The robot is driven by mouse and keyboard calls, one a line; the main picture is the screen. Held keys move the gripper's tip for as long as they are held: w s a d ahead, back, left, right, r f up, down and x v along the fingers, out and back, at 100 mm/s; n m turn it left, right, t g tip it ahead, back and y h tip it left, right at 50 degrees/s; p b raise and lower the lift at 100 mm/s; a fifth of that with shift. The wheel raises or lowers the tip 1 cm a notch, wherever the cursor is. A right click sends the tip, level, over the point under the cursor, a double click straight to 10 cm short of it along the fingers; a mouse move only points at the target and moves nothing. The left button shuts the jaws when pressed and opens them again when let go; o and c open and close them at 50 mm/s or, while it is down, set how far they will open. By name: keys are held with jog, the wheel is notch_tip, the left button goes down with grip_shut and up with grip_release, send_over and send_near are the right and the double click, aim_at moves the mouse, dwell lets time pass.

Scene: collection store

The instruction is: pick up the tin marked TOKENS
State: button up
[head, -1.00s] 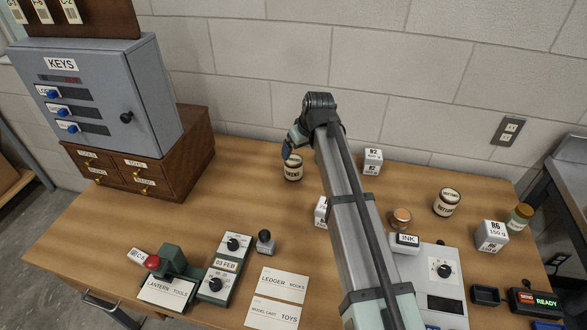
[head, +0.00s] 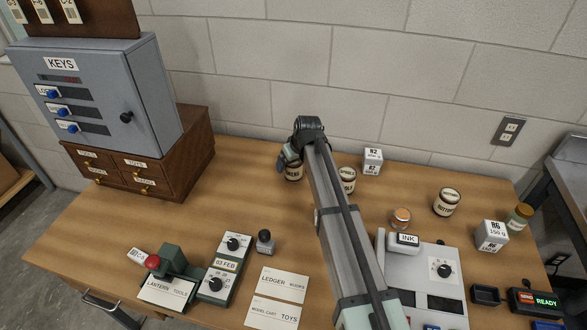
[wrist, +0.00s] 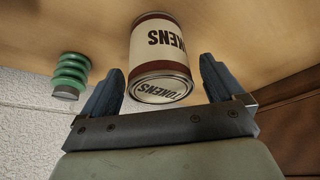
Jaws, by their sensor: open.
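The tin marked TOKENS (wrist: 160,50) is cream with dark brown bands. In the wrist view it shows upside down, with TOKENS on its side and on its end face. My gripper (wrist: 161,72) is open, with one blue-grey finger on each side of the tin's near end and a visible gap on both sides. In the head view the tin (head: 293,174) stands on the table (head: 230,210) near the back, partly covered by my gripper (head: 286,160), so its label is hard to read there.
Another banded tin (head: 347,182) stands just right of my arm, with a white box (head: 373,162) behind it. A green ribbed object (wrist: 70,76) shows left of the tin in the wrist view. The drawer unit (head: 150,165) stands left; the table between is clear.

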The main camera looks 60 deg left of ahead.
jog(key=shift+x, duration=0.85)
jog(key=shift+c, duration=0.3)
jog(key=c, duration=1.2)
